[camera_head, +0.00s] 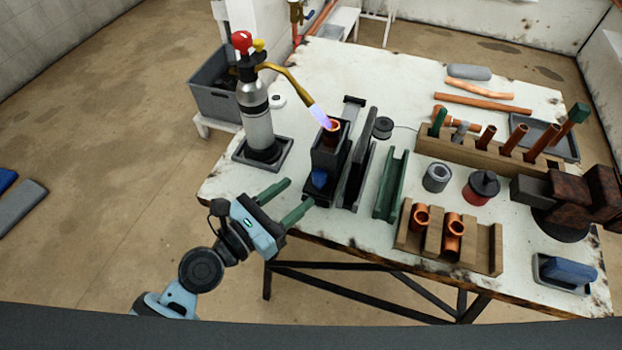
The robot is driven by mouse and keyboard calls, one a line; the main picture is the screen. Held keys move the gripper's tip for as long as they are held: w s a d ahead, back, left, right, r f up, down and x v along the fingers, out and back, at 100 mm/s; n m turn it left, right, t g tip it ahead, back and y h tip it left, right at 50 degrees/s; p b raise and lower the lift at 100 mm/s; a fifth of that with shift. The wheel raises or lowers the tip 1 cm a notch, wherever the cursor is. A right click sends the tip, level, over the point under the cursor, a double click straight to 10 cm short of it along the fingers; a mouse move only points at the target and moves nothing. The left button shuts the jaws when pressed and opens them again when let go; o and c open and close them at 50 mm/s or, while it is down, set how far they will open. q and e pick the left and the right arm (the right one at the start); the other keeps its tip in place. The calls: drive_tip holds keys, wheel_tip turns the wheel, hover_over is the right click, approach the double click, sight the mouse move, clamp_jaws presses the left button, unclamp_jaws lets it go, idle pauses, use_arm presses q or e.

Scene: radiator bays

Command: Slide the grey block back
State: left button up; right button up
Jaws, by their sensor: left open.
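A dark grey block (327,157) stands on a dark track near the table's left front, with a blue piece (319,179) on its near side. A copper fitting (333,128) stands upright in its top. The torch (257,115) stands to its left, and its purple-blue flame (319,116) reaches the fitting. My left gripper (299,192) is open, with green fingers, at the table's front left edge. Its fingertips point toward the block's near side, close to the blue piece; I cannot tell whether they touch. My right gripper is not in view.
A dark upright plate (364,165) and a green channel (391,184) stand just right of the block. Further right are a wooden rack (475,155) of copper tubes, a wooden holder (484,250) with copper fittings, tins and a vise (575,195). The table's back left is clear.

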sight(314, 180)
use_arm(q)
drive_tip(key=shift+x, duration=2.75)
clamp_jaws()
